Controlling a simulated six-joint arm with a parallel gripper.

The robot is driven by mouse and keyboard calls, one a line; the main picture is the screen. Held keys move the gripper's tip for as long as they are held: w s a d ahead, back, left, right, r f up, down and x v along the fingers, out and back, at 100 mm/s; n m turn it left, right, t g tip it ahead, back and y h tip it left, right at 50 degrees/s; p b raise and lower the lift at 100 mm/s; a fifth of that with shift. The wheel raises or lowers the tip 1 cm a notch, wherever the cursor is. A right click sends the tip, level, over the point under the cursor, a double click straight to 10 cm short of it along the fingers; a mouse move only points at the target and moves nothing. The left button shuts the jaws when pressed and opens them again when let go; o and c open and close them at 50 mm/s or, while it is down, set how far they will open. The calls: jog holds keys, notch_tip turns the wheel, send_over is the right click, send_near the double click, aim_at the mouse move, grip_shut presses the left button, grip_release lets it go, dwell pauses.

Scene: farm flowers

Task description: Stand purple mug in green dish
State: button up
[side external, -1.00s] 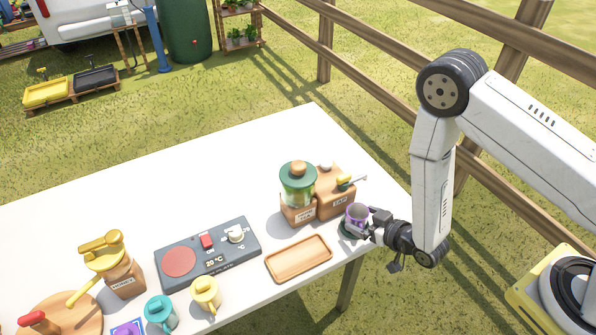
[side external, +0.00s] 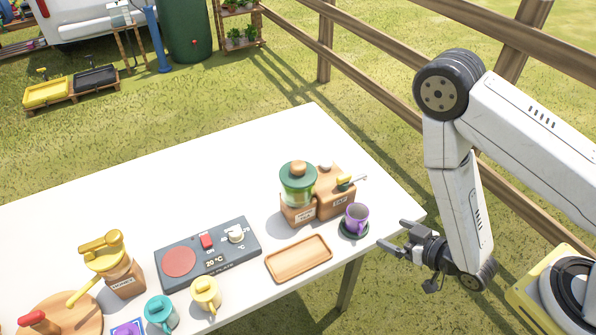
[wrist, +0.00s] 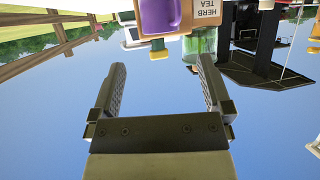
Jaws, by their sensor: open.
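The purple mug (side external: 356,217) stands upright in the green dish (side external: 353,233), near the right edge of the white table. My gripper (side external: 393,249) is open and empty, to the right of the dish and apart from it, out past the table edge. In the wrist view my two open fingers (wrist: 161,90) have nothing between them. The purple mug (wrist: 161,14) shows there at the top edge, partly cut off and upside down. The green dish is not clear in the wrist view.
A wooden tray (side external: 274,266) lies left of the dish. A wooden box with a green-lidded jar (side external: 298,190) and a tap box (side external: 335,206) stand just behind. A hot plate (side external: 180,262), teal mug (side external: 161,312) and yellow mug (side external: 206,292) are further left. The table's back is clear.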

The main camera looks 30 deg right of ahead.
jog(key=shift+w, duration=0.1)
dwell(0.4)
jog(key=w+d+r+m+g+h, duration=0.2)
jog(key=w+d+r+g, duration=0.2)
jog(key=r+g, duration=0.35)
jog(key=s+d+r+g, duration=0.3)
jog(key=s+r, duration=0.2)
jog(key=r, duration=0.3)
jog(key=shift+s+d+r+h, duration=0.15)
jog(key=shift+d+r+h, duration=0.05)
jog(key=shift+d+h, duration=0.2)
dwell(0.7)
